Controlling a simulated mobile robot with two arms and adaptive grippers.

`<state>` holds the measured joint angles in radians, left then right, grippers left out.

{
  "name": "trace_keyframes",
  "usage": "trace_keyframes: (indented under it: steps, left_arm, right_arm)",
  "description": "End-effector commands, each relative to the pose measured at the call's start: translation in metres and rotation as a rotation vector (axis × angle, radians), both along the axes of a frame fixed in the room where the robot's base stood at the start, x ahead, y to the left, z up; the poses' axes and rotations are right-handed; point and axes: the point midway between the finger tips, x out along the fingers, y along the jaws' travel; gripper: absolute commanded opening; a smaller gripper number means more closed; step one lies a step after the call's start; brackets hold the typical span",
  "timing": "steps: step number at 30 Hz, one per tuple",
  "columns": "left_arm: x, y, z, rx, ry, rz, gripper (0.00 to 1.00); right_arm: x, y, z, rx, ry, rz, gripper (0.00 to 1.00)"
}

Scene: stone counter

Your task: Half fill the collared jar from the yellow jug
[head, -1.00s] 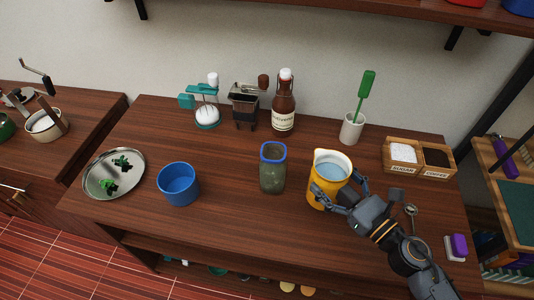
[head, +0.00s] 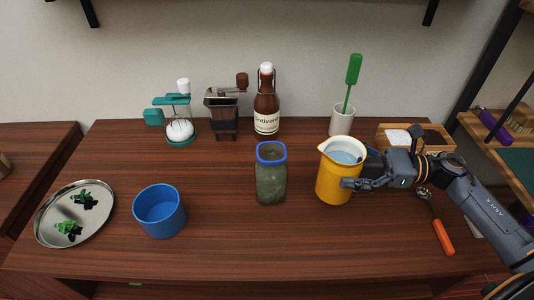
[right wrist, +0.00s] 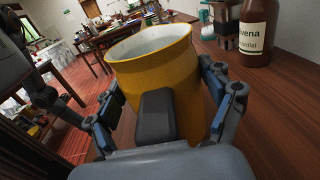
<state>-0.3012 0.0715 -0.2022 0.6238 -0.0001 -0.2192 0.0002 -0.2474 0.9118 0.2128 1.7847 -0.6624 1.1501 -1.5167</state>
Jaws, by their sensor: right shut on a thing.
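The yellow jug (head: 334,180) stands upright at the right of the counter with pale bluish liquid near its rim. My right gripper (head: 352,170) is shut around the jug's side; the right wrist view shows its fingers (right wrist: 165,105) on both sides of the jug (right wrist: 165,65). I cannot tell whether the jug's base touches the counter. The collared jar (head: 271,178), dark greenish glass with a blue collar, stands upright to the left of the jug, a small gap apart. Its inside level is hard to make out. My left gripper is not in view.
A blue bowl (head: 159,212) and a metal tray (head: 106,222) with green bits are at left. A bottle (head: 266,105), grinder (head: 223,120) and teal device (head: 180,130) stand behind. A cup with a green brush (head: 342,122), a wooden box (head: 440,135) and an orange-handled spoon (head: 443,238) are at right.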

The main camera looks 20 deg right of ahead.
Motion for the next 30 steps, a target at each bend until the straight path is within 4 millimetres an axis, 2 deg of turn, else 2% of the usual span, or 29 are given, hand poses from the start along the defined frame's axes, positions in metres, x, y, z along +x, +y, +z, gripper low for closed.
trace_keyframes:
  steps: [5, 11, 30]
  left_arm:
    - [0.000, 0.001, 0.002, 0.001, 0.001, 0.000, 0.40]
    - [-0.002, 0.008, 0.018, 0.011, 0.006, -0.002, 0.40]
    - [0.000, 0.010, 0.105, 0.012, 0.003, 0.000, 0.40]
  right_arm:
    - [0.000, 0.000, 0.003, 0.000, -0.002, -0.001, 0.19]
    - [0.002, 0.003, 0.011, -0.038, 0.014, -0.003, 0.19]
    - [0.010, 0.023, 0.039, -0.325, 0.123, -0.002, 0.19]
